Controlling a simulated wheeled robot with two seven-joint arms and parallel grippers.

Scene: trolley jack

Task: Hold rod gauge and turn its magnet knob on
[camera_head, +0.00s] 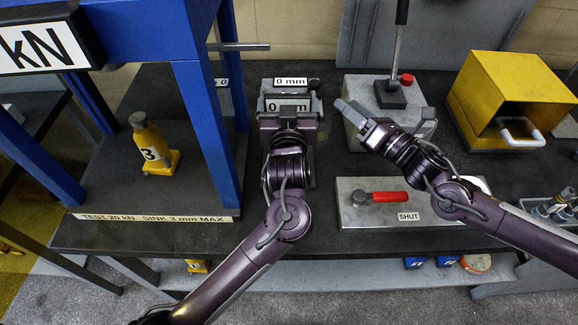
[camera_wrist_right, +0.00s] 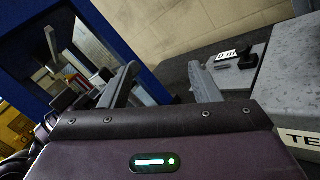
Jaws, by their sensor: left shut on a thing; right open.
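A grey block with "0 mm" labels, which I take to be the rod gauge (camera_head: 271,104), stands near the back of the bench in the head view. My left gripper (camera_head: 289,108) is at its front and shut on it; the fingers and grip are largely hidden by the wrist. My right gripper (camera_head: 352,108) is open and empty, to the right of the gauge and apart from it, pointing left. Its two spread fingers show in the right wrist view (camera_wrist_right: 163,82). A magnet knob cannot be made out clearly.
A blue press frame (camera_head: 203,120) stands left, with a yellow jack (camera_head: 150,145) marked 3. Behind my right gripper is a grey box (camera_head: 356,84) with a lever. A grey plate (camera_head: 351,213) with a red handle lies in front, marked SHUT. A yellow housing (camera_head: 497,75) stands right.

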